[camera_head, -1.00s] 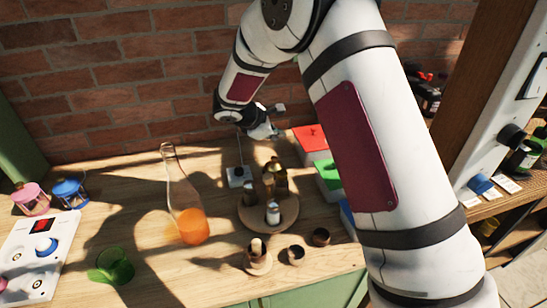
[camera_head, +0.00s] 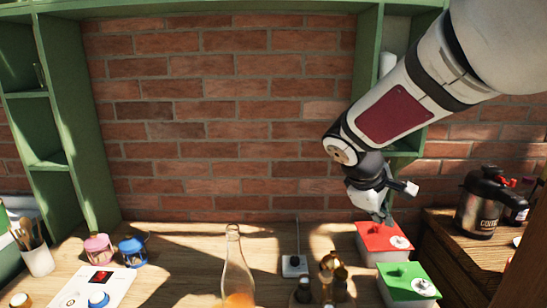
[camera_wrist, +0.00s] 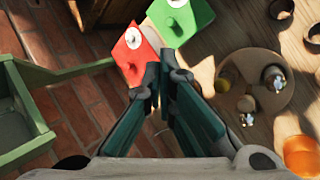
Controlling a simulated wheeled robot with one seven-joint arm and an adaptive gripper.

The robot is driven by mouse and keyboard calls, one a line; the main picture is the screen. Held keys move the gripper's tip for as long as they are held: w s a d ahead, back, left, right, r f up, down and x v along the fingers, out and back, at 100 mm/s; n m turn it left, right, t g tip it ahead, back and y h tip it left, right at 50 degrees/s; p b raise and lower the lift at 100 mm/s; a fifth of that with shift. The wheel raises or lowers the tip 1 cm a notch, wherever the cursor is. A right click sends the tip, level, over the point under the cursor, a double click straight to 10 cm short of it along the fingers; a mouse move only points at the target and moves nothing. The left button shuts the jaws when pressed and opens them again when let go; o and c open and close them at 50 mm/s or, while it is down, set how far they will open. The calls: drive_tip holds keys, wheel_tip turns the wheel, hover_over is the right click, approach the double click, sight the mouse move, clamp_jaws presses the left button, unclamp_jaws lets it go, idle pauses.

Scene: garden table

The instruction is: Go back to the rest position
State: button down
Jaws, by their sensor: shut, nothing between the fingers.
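My gripper (camera_head: 382,217) is up near the brick wall, over the back of the table by the red-lidded box (camera_head: 384,237). In the wrist view my gripper (camera_wrist: 160,88) shows two dark fingers with their tips together and nothing between them. The red lid (camera_wrist: 134,50) and the green lid (camera_wrist: 180,18) lie beyond the fingertips there. How far the gripper is above the red lid is hard to tell.
A glass bottle (camera_head: 235,268) with orange liquid stands on the table. Pink (camera_head: 99,248) and blue (camera_head: 133,251) lanterns stand at left. The green-lidded box (camera_head: 407,283) is in front of the red one. Green shelving (camera_head: 75,120) frames the brick wall.

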drive_tip(key=s+a+r+m+y, duration=0.1)
drive_tip(key=s+m+y, duration=0.1)
drive_tip(key=s, duration=0.6)
drive_tip(key=s+a+r+m+y, duration=0.1)
drive_tip(key=s+m, duration=0.3)
drive_tip(key=s, duration=0.5)
drive_tip(key=s+a+r+m+t+y, duration=0.1)
drive_tip(key=s+a+r+m+y, duration=0.1)
drive_tip(key=s, duration=0.7)
drive_tip(key=shift+a+m+y, duration=0.25)
drive_tip(key=shift+m+y, duration=0.25)
